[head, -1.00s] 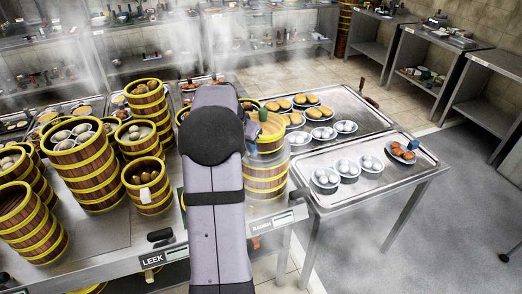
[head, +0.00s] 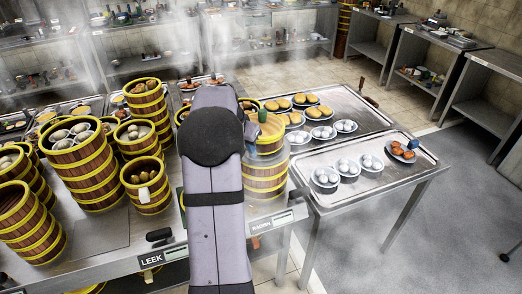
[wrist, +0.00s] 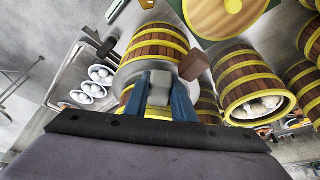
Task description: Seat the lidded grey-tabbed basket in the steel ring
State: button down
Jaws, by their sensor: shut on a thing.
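The lidded basket (head: 270,145) stands over a banded wooden stack (head: 265,180) at the RADISH station, partly behind my arm. A pale steel ring (wrist: 133,70) crowns that stack, also seen in the wrist view (wrist: 155,42). My gripper (wrist: 165,88) has its blue fingers shut on a grey tab, which I take to be this basket's. The fingers hide much of the basket in the wrist view. I cannot tell whether it is fully down in the ring.
Several open basket stacks (head: 88,175) crowd the table left of my arm. White plates of food (head: 328,177) sit on the steel table at right. Steam blurs parts of the scene.

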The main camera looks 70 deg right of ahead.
jog(key=shift+f+b, duration=0.55)
jog(key=shift+f, duration=0.2)
jog(key=c, duration=1.4)
grip_release()
jog(key=shift+f, duration=0.1)
jog(key=shift+c, duration=1.2)
jog(key=p+v, duration=0.4)
jog(key=v, duration=0.4)
jog(key=shift+a, duration=0.1)
jog(key=p+v, duration=0.2)
jog(key=v, duration=0.2)
jog(key=shift+r, duration=0.3)
